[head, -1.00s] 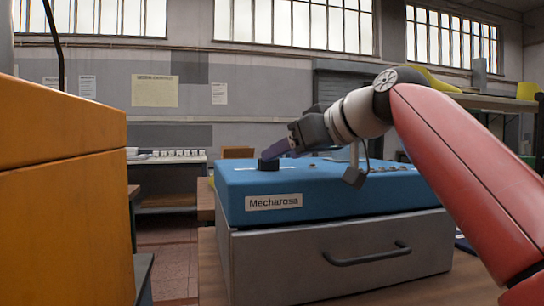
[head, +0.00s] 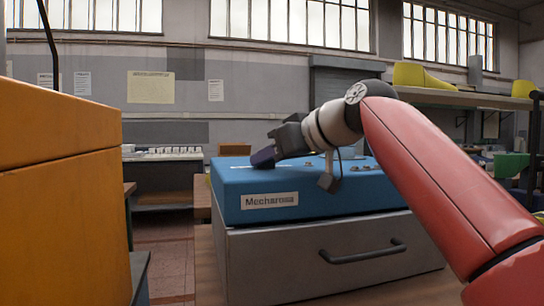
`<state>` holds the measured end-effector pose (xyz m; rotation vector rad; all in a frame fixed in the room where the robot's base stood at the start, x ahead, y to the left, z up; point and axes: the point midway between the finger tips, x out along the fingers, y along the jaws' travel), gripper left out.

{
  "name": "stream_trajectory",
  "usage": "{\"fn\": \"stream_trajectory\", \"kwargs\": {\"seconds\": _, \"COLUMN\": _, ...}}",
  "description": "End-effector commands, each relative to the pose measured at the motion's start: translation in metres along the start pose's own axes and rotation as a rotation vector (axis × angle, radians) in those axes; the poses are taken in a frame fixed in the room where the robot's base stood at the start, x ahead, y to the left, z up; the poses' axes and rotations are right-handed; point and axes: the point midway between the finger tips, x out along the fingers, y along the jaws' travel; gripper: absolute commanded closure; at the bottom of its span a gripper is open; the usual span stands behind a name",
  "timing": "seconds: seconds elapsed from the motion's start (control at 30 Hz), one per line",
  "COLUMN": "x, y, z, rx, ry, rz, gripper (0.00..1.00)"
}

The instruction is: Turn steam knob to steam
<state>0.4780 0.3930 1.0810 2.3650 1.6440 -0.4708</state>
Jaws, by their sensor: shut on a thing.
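A blue control box (head: 330,204) labelled "Mecharosa" sits on a grey cabinet with a drawer. In the head view my gripper (head: 264,157) reaches down from the right over the left part of the box's top. Its purple fingers are shut on the steam knob, a small dark knob at the box's top left. The knob is now mostly hidden behind the fingers, so I cannot read its setting.
The grey drawer cabinet (head: 280,262) with a black handle (head: 363,252) stands below the box. A large orange block (head: 65,190) fills the left side. Shelves with yellow shoe lasts (head: 422,76) are at the right back.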

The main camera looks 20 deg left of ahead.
Motion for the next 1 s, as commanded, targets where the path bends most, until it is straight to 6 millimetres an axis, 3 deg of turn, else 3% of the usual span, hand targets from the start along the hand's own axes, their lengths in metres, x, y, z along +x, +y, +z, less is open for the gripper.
{"fn": "stream_trajectory", "kwargs": {"seconds": 0.27, "x": -0.001, "y": -0.002, "z": -0.001, "rx": 0.022, "ry": -0.001, "rz": 0.058, "gripper": 0.86}}
{"fn": "stream_trajectory", "kwargs": {"seconds": 1.0, "x": 0.001, "y": -0.011, "z": -0.003, "rx": 0.186, "ry": 0.0, "rz": 0.452, "gripper": 0.86}}
